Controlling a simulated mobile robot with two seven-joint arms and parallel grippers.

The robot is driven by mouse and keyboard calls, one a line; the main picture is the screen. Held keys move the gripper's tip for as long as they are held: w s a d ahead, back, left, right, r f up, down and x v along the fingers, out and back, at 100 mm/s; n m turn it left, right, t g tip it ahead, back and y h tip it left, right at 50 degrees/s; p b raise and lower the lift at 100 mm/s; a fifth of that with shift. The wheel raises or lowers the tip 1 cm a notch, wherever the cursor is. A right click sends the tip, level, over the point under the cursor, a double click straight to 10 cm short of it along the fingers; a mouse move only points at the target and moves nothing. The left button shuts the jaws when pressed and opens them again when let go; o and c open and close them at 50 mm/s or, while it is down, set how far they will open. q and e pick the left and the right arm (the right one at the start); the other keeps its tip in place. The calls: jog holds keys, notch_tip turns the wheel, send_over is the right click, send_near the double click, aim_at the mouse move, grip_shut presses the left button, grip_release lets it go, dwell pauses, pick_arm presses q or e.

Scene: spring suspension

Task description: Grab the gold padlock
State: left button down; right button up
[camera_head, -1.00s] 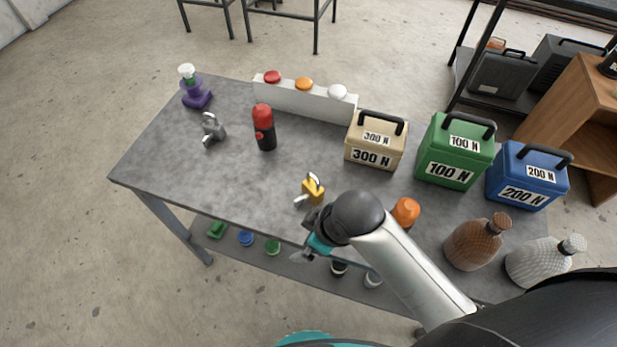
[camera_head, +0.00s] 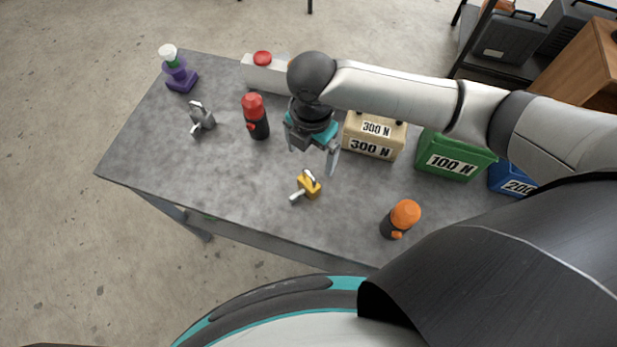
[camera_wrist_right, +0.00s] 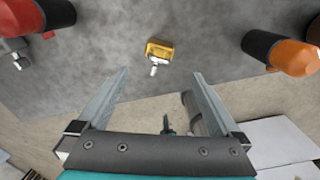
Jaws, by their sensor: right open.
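The gold padlock (camera_head: 310,188) stands on the grey table, with a silver key sticking out of it toward the lower left. In the right wrist view the gold padlock (camera_wrist_right: 158,50) is ahead of the fingers, roughly centred between them and apart from them. My right gripper (camera_head: 315,158) is open and empty, above the table behind the padlock in the head view. Its two spread fingers (camera_wrist_right: 155,95) fill the lower part of the wrist view. My left gripper is not in view.
A red-topped black canister (camera_head: 256,117) and a silver padlock (camera_head: 202,118) stand to the left. An orange-topped canister (camera_head: 401,219) stands to the right. A beige 300 N box (camera_head: 372,137) and a green 100 N box (camera_head: 452,158) stand behind. The table between them is clear.

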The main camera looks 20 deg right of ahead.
aim_at(310, 183)
notch_tip(310, 183, down, 14)
jog(key=shift+f+b, duration=0.1)
jog(key=shift+b, duration=0.55)
jog(key=shift+w, duration=0.1)
grip_shut()
dwell(0.7)
